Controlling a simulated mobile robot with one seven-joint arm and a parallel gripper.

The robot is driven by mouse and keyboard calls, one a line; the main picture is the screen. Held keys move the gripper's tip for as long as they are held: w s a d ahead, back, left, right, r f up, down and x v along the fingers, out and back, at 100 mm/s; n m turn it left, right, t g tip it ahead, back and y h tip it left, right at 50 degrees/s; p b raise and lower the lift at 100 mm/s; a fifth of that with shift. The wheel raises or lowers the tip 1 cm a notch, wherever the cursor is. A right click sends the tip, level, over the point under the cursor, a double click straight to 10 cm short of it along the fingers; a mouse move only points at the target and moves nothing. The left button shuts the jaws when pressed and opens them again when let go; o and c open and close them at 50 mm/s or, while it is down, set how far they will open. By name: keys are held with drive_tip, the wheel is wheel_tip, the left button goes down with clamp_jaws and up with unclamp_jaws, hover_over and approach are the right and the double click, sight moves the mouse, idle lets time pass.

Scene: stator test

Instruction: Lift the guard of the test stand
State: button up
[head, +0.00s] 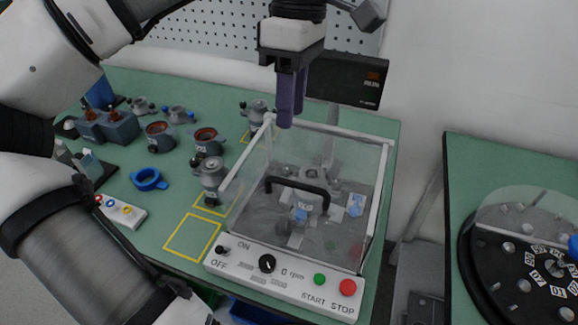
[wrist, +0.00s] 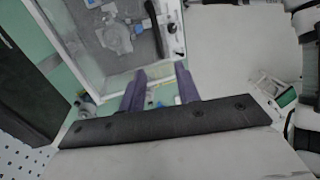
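The test stand (head: 285,278) is on the green table, with a white front panel holding a knob, switch and green and red buttons. Its clear guard (head: 345,215) has pale edge bars and appears down over the fixture inside. A black bar handle (head: 297,187) is on the guard; it also shows in the wrist view (wrist: 155,28). My gripper (head: 290,122) hangs above the rear edge of the guard, apart from the handle. In the wrist view, its two purple fingers (wrist: 160,75) are spaced apart with nothing between them.
Several grey and copper parts and a blue ring (head: 148,179) lie left of the stand. A dark monitor (head: 346,80) stands behind it. A second table with a round black plate (head: 500,275) is at right, across a gap. Pegboard is behind.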

hover_over(309, 183)
drive_tip(key=s+a, duration=0.3)
drive_tip(key=a, duration=0.1)
drive_tip(key=f, duration=1.1)
drive_tip(key=shift+w+d, duration=0.2)
drive_tip(key=shift+w, duration=0.05)
drive_tip(key=shift+r, duration=0.1)
clamp_jaws()
